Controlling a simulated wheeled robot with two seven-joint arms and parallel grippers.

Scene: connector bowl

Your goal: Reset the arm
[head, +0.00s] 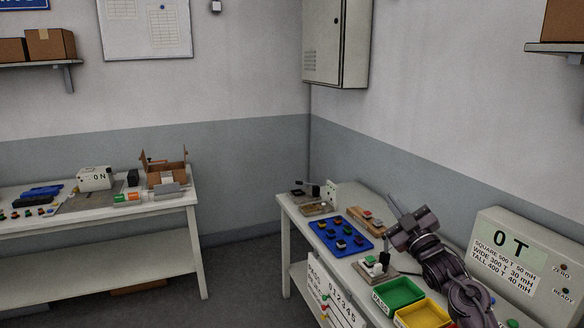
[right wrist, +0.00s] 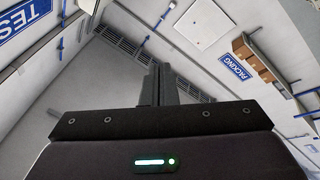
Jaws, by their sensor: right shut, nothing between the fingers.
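My right arm comes in from the bottom right of the head view. Its gripper (head: 394,201) is raised above the right-hand table, with the fingers pointing up and to the left. In the right wrist view the two dark fingers (right wrist: 158,82) are together with nothing between them. The wrist camera looks toward walls and ceiling, with no table in sight. My left gripper is not in view.
The right-hand table holds a blue tray (head: 322,224) of connectors, a green bin (head: 420,292), a yellow bin (head: 436,310) and a fixture (head: 372,266) near my arm. A tester box (head: 530,234) stands right of the arm. Another bench (head: 110,222) stands at left.

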